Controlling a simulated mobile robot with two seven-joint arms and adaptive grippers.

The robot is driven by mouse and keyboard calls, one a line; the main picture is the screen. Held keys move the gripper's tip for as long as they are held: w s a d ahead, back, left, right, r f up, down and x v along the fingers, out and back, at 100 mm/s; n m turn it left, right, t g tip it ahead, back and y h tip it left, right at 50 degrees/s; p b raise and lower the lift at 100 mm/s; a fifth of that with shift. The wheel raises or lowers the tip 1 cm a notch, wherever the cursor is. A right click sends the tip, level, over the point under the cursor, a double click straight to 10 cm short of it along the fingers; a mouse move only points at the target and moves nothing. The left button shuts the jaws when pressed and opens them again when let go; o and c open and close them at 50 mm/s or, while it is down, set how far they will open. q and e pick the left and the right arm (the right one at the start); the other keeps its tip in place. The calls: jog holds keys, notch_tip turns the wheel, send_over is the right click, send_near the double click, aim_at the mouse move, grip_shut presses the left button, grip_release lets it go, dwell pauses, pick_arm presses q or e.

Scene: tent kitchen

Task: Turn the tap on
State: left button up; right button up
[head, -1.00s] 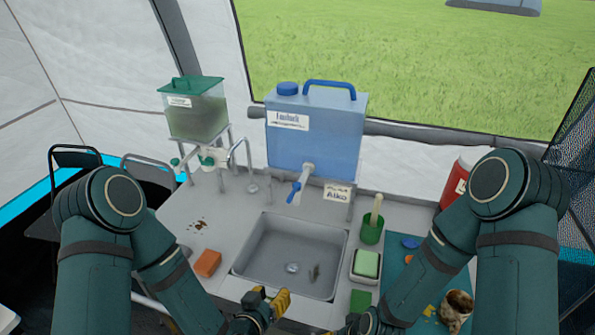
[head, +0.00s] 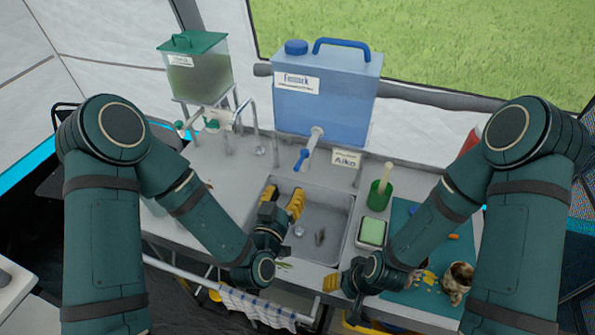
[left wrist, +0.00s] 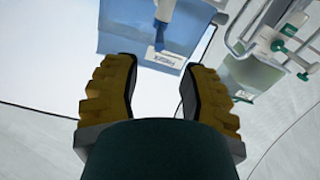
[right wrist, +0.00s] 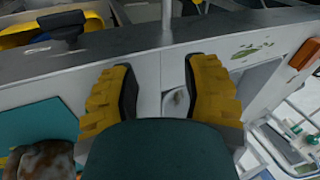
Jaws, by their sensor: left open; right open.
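The blue water container (head: 325,95) stands behind the sink (head: 335,225). Its white tap (head: 315,138) points down at the sink and has a blue lever (head: 301,160). In the left wrist view the blue lever (left wrist: 160,38) shows beyond my fingertips, apart from them. My left gripper (head: 281,203) is open and empty over the left part of the sink, below and in front of that tap. A green-lidded container (head: 197,70) with a green-handled tap (head: 212,122) stands farther left. My right gripper (right wrist: 158,68) is open and empty near the sink's front edge.
A curved metal spout (head: 250,112) rises left of the blue container. A green cup with a brush (head: 379,194), a green sponge (head: 372,232) and a soiled mug (head: 457,280) are to the right. A towel (head: 255,307) hangs on the front rail.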

aim_at(297, 165)
pick_arm(q)
jog(key=p+x, duration=0.1)
jog(key=x, duration=0.8)
jog(key=shift+w+r, duration=0.1)
jog(key=shift+r, duration=0.05)
pick_arm(e)
notch_tip(297, 165, up, 2)
jog(key=shift+r, duration=0.1)
pick_arm(q)
grip_shut()
